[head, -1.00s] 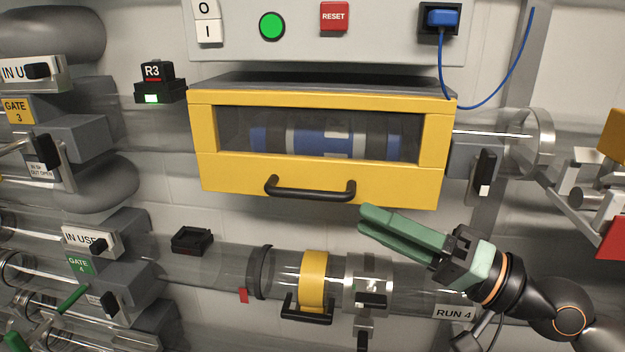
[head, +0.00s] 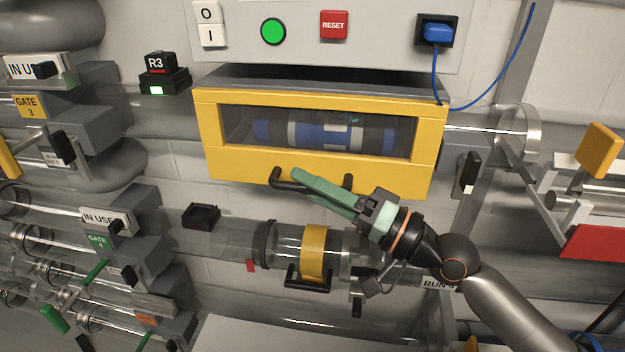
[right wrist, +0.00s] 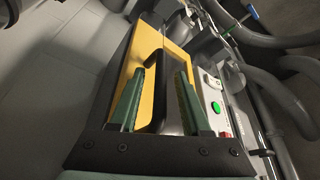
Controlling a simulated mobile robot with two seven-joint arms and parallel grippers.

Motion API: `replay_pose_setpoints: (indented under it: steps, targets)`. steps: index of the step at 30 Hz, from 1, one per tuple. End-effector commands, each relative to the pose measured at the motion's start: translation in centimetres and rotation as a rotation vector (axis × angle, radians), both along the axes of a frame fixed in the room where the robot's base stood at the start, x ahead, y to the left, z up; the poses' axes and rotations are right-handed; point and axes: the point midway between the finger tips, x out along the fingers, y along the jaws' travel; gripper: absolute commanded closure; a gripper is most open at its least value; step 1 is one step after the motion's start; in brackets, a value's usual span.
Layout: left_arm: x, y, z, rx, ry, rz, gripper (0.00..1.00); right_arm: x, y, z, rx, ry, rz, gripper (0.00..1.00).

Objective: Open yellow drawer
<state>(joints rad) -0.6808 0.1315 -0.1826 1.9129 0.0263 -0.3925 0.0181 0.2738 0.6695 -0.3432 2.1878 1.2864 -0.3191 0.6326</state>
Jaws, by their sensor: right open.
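The yellow drawer (head: 225,168) has a clear window with a blue and grey canister (head: 340,133) behind it. Its front looks closed against the grey housing. A black bar handle (head: 284,180) runs along its lower front. My right gripper (head: 300,177) is at the handle and covers the middle of it in the head view. In the right wrist view the green fingers (right wrist: 160,95) are open, with the black handle (right wrist: 158,90) between them and the yellow front (right wrist: 148,45) beyond. I cannot tell whether a finger touches the handle. My left gripper is not in view.
Above the drawer is a grey panel with a green button (head: 273,31), a red RESET button (head: 334,24) and a blue plug (head: 438,32) on a cable. Below runs a clear tube with a yellow collar (head: 314,252). Gate levers and tubes crowd the left side.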

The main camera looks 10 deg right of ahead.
Motion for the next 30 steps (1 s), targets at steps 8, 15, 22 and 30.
replay_pose_setpoints:
  steps: [8,15,22,30]
  targets:
    - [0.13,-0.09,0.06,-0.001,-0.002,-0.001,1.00,0.01,-0.03,-0.02,0.000,0.000,0.000,0.63]
    - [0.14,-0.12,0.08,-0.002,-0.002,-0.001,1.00,0.00,-0.03,-0.02,0.000,0.000,0.000,0.90]
    - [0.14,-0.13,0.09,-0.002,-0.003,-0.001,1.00,0.00,-0.05,-0.02,0.000,0.000,0.000,1.00]
    - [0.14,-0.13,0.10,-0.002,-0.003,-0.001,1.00,0.00,-0.05,-0.02,0.000,0.000,0.000,1.00]
